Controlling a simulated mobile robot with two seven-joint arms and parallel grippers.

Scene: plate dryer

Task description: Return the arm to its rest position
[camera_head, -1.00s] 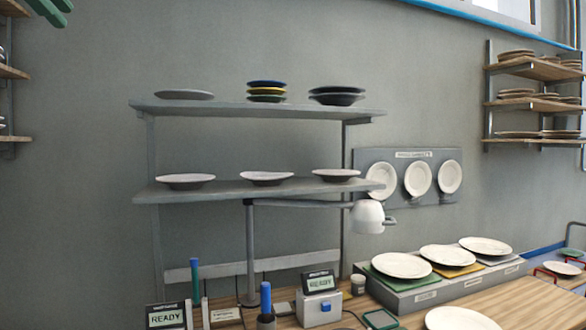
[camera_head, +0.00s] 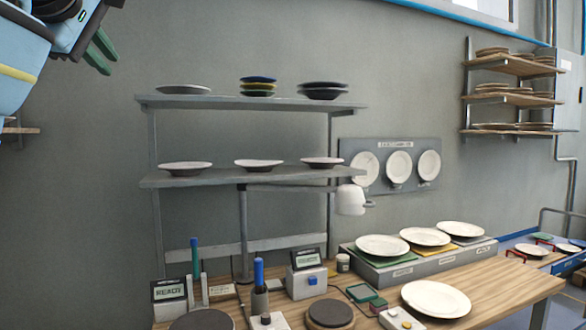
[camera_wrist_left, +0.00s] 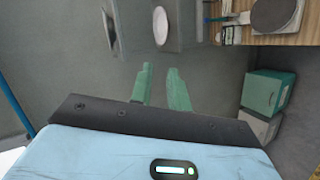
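My left gripper (camera_head: 102,52) is at the top left of the head view, with its dark body and light blue arm housing above the fingers. Its two green fingers hang in front of the grey wall, well left of the wall shelf and clear of everything. In the left wrist view the fingers (camera_wrist_left: 160,88) stand apart with nothing between them, so the gripper is open and empty. My right gripper is in neither view.
A two-tier grey shelf (camera_head: 262,179) holds plates and bowls. Below it, a wooden bench (camera_head: 486,290) carries displays, a lamp, and a grey stand (camera_head: 400,272) with three plates. A teal box (camera_wrist_left: 262,91) shows in the left wrist view. Open wall surrounds the gripper.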

